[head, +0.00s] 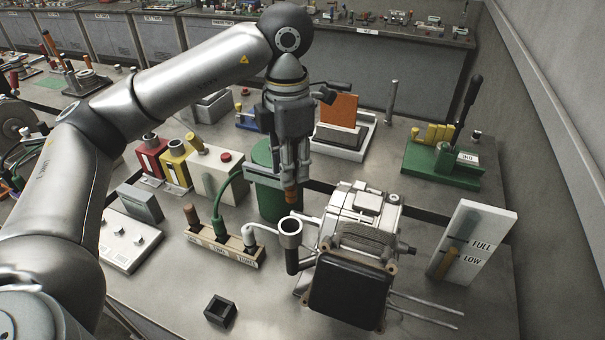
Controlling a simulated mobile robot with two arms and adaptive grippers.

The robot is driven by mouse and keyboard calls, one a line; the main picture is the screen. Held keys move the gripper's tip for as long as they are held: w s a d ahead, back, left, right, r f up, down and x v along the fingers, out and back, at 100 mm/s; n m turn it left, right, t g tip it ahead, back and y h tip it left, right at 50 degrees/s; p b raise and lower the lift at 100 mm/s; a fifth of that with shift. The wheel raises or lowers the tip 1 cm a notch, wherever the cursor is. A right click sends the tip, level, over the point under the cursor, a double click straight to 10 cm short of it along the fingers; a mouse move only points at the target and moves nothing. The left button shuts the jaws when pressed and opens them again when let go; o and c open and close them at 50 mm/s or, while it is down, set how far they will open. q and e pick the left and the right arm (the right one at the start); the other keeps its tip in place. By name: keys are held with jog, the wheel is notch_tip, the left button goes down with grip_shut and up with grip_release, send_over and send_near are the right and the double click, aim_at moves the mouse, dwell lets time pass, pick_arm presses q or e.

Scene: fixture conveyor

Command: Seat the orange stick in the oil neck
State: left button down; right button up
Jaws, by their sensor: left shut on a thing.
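My left gripper (290,175) points straight down near the middle of the head view. It is shut on the orange stick (291,196), of which only a short orange-brown end shows below the fingers. The rest of the stick is hidden by the gripper. The oil neck (290,228) is a dark grey upright tube with a round open mouth, on the left side of the engine (362,215). In the picture the stick's end is just above the mouth, with a visible gap. I cannot tell how well they line up in depth. My right gripper is not in view.
A wooden holder (225,247) with a brown stick and hoses stands left of the neck. A green cylinder (273,200) is close behind. A FULL/LOW board (482,240) stands to the right. A small black square socket (220,310) lies in front, with bare table around it.

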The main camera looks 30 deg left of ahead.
aim_at(289, 199)
pick_arm(q)
jog(key=shift+s+a, duration=0.2)
jog(key=shift+a, duration=0.15)
jog(key=shift+d+b, duration=0.1)
jog(key=shift+b, duration=0.2)
jog(key=shift+w+d+f+b, duration=0.1)
jog(key=shift+f+b, duration=0.4)
jog(key=shift+f, duration=0.1)
notch_tip(289, 199, down, 3)
jog(key=b, duration=0.3)
jog(key=shift+f, duration=0.2)
notch_tip(289, 199, down, 2)
jog(key=shift+f+b, duration=0.25)
jog(key=shift+b, duration=0.8)
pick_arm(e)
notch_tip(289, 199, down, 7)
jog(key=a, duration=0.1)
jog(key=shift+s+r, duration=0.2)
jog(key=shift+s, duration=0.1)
pick_arm(q)
jog(key=shift+f, duration=0.1)
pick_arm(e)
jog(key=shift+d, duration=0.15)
pick_arm(q)
jog(key=shift+f, duration=0.2)
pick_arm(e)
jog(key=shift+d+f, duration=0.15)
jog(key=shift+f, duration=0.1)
